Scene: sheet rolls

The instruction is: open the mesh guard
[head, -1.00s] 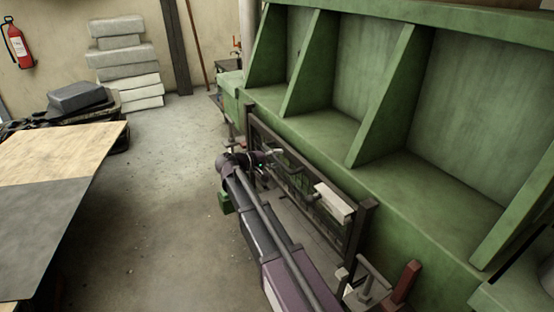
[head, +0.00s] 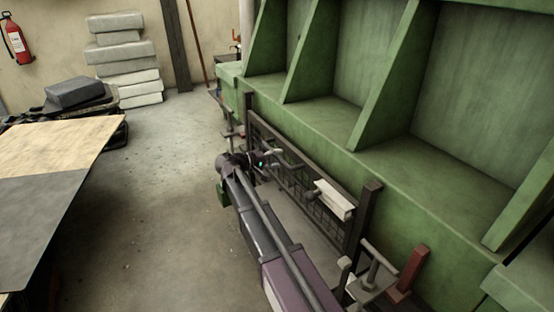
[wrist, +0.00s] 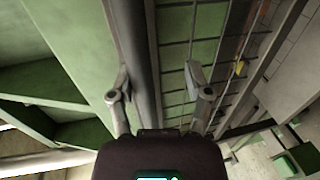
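The mesh guard (head: 331,224) is a dark framed wire panel along the front of the green machine, between two dark posts in the head view. Its wire grid (wrist: 203,52) also shows in the wrist view. My gripper (head: 277,153) is at the guard's upper far part. In the wrist view my gripper (wrist: 153,50) has its two fingers well apart, with a dark rail (wrist: 140,45) passing between them. Gaps show beside the rail, but I cannot tell whether a finger touches it. A pale block (head: 334,198) sits at the guard's near upper part.
The green machine (head: 330,120) with slanted ribs stands right behind the guard. A red piece (head: 412,268) and a grey clamp-like part (head: 372,275) stand at its near end. A table (head: 55,160) is on the left. Bare floor (head: 165,180) lies between.

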